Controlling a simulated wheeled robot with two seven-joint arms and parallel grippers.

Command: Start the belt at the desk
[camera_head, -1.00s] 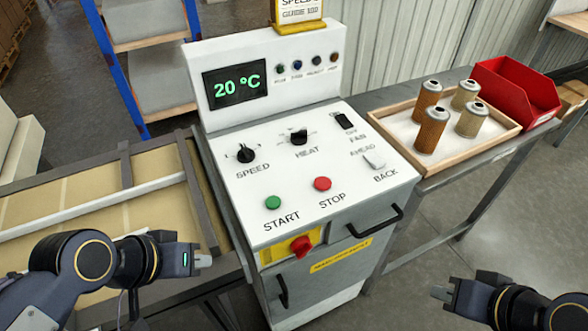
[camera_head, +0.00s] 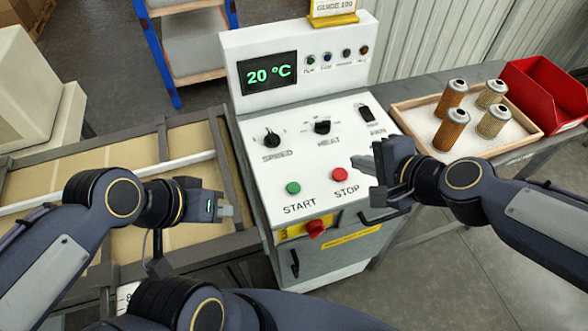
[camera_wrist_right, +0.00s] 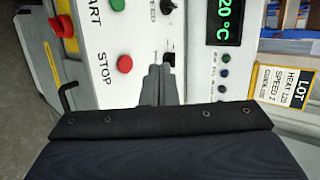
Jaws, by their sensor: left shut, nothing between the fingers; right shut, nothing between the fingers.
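The control desk (camera_head: 262,184) stands in the middle of the head view. Its green START button (camera_head: 293,188) and red STOP button (camera_head: 339,174) sit on the sloped top, with the SPEED knob (camera_head: 272,138) and HEAT knob (camera_head: 322,127) behind them. The belt (camera_head: 110,170) lies to the left of the desk. My right gripper (camera_head: 366,164) is shut and empty, above the desk's right side just right of STOP, hiding the AHEAD/BACK switch. The right wrist view shows START (camera_wrist_right: 118,4) and STOP (camera_wrist_right: 125,64) beside the fingers (camera_wrist_right: 160,84). My left gripper (camera_head: 226,211) is shut and empty, left of the desk.
The display (camera_head: 268,73) reads 20 °C. A red knob (camera_head: 315,228) is on the desk's front. A wooden tray (camera_head: 405,107) with several filter cartridges and a red bin (camera_head: 545,90) stand to the right. A LOT card (camera_wrist_right: 283,89) reads heat 120, speed 2.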

